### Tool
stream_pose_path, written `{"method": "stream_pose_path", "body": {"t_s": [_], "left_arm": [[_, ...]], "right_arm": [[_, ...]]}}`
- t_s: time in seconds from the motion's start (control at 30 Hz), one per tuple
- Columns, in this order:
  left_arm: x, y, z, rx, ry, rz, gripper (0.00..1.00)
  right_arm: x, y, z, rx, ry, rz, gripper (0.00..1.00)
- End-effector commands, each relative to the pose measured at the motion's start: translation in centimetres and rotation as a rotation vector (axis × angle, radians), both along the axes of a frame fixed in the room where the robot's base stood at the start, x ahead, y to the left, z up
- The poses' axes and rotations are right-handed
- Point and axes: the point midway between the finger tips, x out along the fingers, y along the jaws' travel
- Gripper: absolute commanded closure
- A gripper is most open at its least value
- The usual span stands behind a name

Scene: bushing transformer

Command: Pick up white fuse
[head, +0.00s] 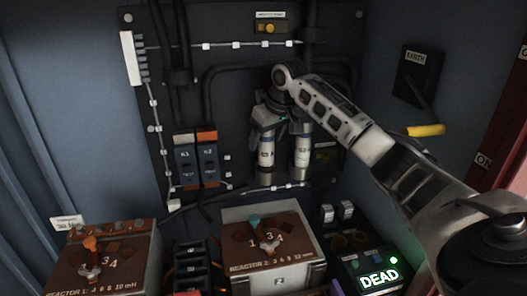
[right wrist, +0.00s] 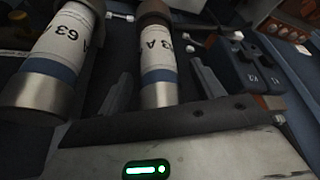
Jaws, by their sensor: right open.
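Two upright cylindrical fuses with white labels, blue bands and metal ends are mounted side by side on the dark back panel. The left fuse (head: 266,158) is partly covered from above by my right gripper (head: 268,124). The right fuse (head: 302,157) stands just beside it. In the right wrist view, my right gripper's fingers (right wrist: 162,88) are spread, one on each side of one white fuse (right wrist: 158,58). Gaps show between fingers and fuse. The other fuse (right wrist: 60,45) is outside the fingers, to the left. My left gripper is out of view.
Two contactors (head: 196,162) with cables stand left of the fuses. Two brown-topped reactor boxes (head: 275,245) (head: 105,262) stand in front below. A lit "DEAD" indicator box (head: 378,277) is at lower right. An earth switch with yellow handle (head: 425,130) is on the right wall.

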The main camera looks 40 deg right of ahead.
Motion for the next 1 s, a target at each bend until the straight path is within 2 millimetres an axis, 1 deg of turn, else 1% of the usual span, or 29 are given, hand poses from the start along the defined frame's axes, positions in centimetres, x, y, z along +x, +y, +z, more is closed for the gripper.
{"method": "stream_pose_path", "body": {"t_s": [0.1, 0.3, 0.33, 0.37, 0.4, 0.47, 0.5, 0.53, 0.83, 1.0], "left_arm": [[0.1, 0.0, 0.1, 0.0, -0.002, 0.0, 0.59], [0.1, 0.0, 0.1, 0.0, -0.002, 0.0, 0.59], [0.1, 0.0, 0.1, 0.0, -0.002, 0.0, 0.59], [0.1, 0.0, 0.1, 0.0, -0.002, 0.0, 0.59], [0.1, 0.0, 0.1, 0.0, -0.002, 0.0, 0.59], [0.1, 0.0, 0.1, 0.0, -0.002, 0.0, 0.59], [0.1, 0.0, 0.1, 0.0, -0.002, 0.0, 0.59], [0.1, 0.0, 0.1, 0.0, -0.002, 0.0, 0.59], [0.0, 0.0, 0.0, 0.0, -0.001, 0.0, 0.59], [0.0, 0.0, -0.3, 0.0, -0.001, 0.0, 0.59]], "right_arm": [[0.1, 0.0, -0.7, -0.001, 0.0, 0.0, 0.33], [0.1, 0.0, -0.8, -0.001, -0.001, 0.0, 0.33], [0.1, 0.0, -0.8, -0.001, -0.001, 0.0, 0.39], [0.1, 0.0, -0.7, -0.001, -0.001, 0.0, 0.47], [0.1, 0.0, -0.7, -0.001, -0.001, 0.0, 0.58], [0.1, 0.0, -0.7, -0.001, -0.001, 0.0, 0.75], [0.1, 0.0, -0.7, -0.001, -0.001, 0.0, 0.86], [0.1, 0.0, -0.7, -0.001, -0.001, 0.0, 0.94], [0.2, 0.0, -0.4, 0.0, -0.006, 0.0, 0.95], [0.2, 0.0, 0.6, 0.0, -0.008, 0.0, 0.95]]}}
